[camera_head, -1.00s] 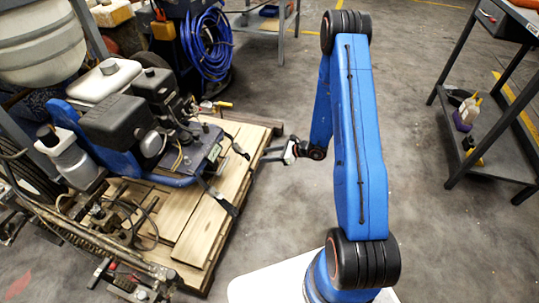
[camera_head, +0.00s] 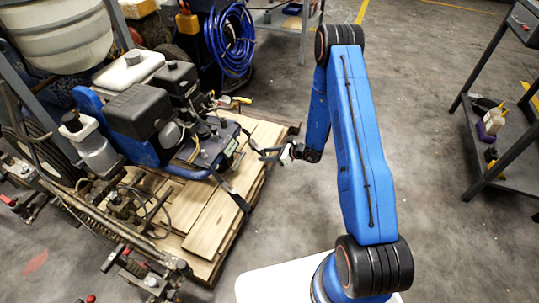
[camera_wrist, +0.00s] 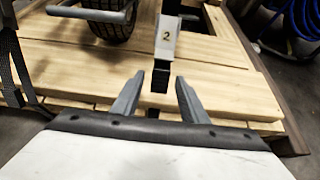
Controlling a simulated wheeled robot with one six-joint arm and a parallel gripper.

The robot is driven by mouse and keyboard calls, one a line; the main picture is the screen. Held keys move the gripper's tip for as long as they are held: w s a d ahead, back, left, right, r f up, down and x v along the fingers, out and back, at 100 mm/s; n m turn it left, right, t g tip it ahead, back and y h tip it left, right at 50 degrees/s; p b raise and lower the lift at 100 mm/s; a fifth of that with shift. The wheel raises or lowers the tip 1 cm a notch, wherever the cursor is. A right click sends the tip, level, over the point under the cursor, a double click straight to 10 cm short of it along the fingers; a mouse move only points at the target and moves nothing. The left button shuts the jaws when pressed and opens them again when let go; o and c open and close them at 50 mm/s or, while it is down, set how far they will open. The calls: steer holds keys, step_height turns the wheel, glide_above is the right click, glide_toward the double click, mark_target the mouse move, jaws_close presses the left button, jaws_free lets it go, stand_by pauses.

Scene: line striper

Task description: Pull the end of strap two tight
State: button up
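Strap two (camera_wrist: 166,42) carries a tag marked 2 and runs down over the pallet's planks in the wrist view. Its dark end (camera_wrist: 160,80) hangs toward the gap between my fingers. My gripper (camera_wrist: 158,98) is open, one finger on each side of the strap's line, and not closed on it. In the head view my gripper (camera_head: 266,155) is at the pallet's right side, near the farther dark strap (camera_head: 248,141). Whether the strap end is fully between the fingertips cannot be told.
The wooden pallet (camera_head: 205,230) carries the line striper (camera_head: 140,110). Another dark strap (camera_head: 232,193) crosses its nearer planks; a strap also shows at left in the wrist view (camera_wrist: 18,65). A blue hose coil (camera_head: 230,40) hangs behind.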

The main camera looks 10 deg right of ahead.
stand_by(0.7)
jaws_close()
steer(key=shift+s+d+f, duration=0.35)
steer(key=shift+d+f, duration=0.1)
steer(key=shift+f, duration=0.6)
steer(key=shift+s+d+f, duration=0.3)
steer(key=shift+d+f, duration=0.2)
steer(key=shift+f, duration=0.6)
steer(key=shift+s+d+f, duration=0.35)
steer(key=shift+d+f, duration=0.1)
steer(key=shift+f, duration=0.6)
steer(key=shift+o, duration=1.9)
jaws_free()
steer(key=v, duration=0.7)
